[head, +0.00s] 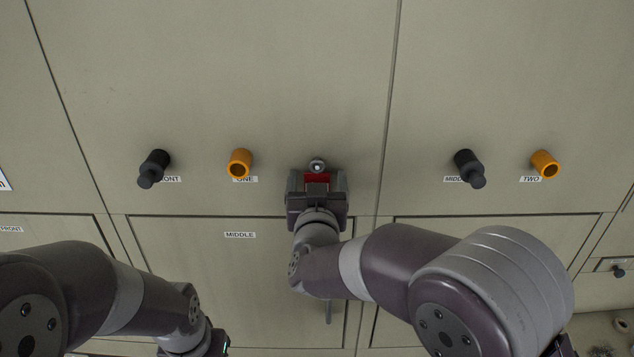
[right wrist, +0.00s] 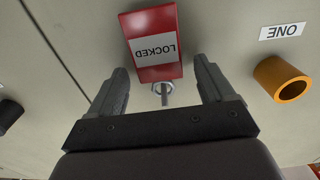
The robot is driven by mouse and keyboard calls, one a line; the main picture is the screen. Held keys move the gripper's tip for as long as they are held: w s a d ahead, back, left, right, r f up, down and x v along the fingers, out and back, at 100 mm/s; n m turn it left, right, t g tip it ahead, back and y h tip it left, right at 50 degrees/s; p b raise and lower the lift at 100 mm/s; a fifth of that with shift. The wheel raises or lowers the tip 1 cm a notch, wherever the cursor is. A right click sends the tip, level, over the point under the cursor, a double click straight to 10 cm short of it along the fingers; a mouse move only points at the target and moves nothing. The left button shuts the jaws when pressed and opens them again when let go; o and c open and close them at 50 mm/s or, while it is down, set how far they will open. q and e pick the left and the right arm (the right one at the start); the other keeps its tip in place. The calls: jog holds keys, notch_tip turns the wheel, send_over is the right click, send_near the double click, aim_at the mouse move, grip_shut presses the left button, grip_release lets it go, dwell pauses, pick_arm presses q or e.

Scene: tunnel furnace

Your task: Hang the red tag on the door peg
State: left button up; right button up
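The red tag (right wrist: 153,40), with a white "LOCKED" label, is against the door panel just below the silver peg (right wrist: 163,91). The wrist view is upside down. A metal ring shows at the peg and the tag's top edge; I cannot fully tell how the ring sits on the peg. In the head view the peg's round end (head: 317,166) shows above a strip of the tag (head: 317,179). My right gripper (right wrist: 160,70) is open, its fingers apart on both sides of the tag and peg, with gaps visible. My left gripper (head: 216,346) is at the bottom edge, its fingers hidden.
An orange knob (head: 240,163) and a black knob (head: 153,168) stick out left of the peg. Another black knob (head: 468,168) and orange knob (head: 545,163) are on the right panel. The "MIDDLE" door (head: 190,270) lies below. The upper panel is bare.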

jog(key=shift+s, duration=0.25)
jog(key=s+b, duration=0.5)
jog(key=s, duration=0.7)
jog(key=s+a+f+n+g+y, duration=0.4)
jog(key=a+f+g+y, duration=0.25)
jog(key=f, duration=0.45)
jog(key=s+d+f+m+g+h+b, duration=0.1)
jog(key=s+d+f+g+h, duration=0.1)
jog(key=d+f, duration=0.3)
jog(key=s+d+f+m+g+h+b, duration=0.1)
jog(key=s+d+f+g+h, duration=0.1)
jog(key=d+f, duration=0.4)
jog(key=s+d+f+m+g+h+b, duration=0.1)
jog(key=s+d+f+g, duration=0.3)
jog(key=d, duration=1)
notch_tip(320, 180, down, 2)
jog(key=shift+s+m+g+h, duration=0.2)
jog(key=shift+m+g+h, duration=0.2)
jog(key=shift+g+h, duration=0.5)
